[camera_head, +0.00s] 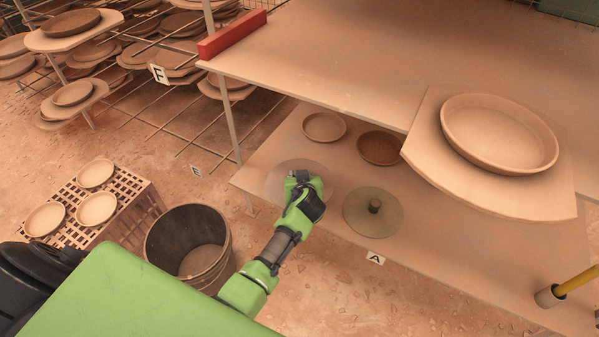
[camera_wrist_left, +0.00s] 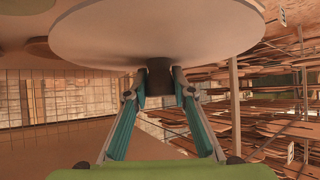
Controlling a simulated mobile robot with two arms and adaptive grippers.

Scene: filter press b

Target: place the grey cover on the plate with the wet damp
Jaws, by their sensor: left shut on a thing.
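My left gripper (camera_head: 308,192) is shut on the dark knob (camera_wrist_left: 160,75) of the grey cover. The cover (camera_head: 284,174) is a thin round disc, partly hidden by the gripper in the head view, over the left part of the lower shelf. It fills the top of the left wrist view (camera_wrist_left: 160,28). A darker brown plate (camera_head: 379,148), which looks damp, sits on the lower shelf to the right of and behind the gripper. A paler plate (camera_head: 324,126) lies left of it. Both plates are uncovered. My right gripper is not in view.
A greenish cover (camera_head: 360,219) with a dark knob lies on the shelf near label A (camera_head: 375,258). The upper shelf (camera_head: 330,50) and a board (camera_head: 420,140) with a large plate (camera_head: 500,128) overhang behind. A bucket (camera_head: 190,240) and crate (camera_head: 140,208) stand left.

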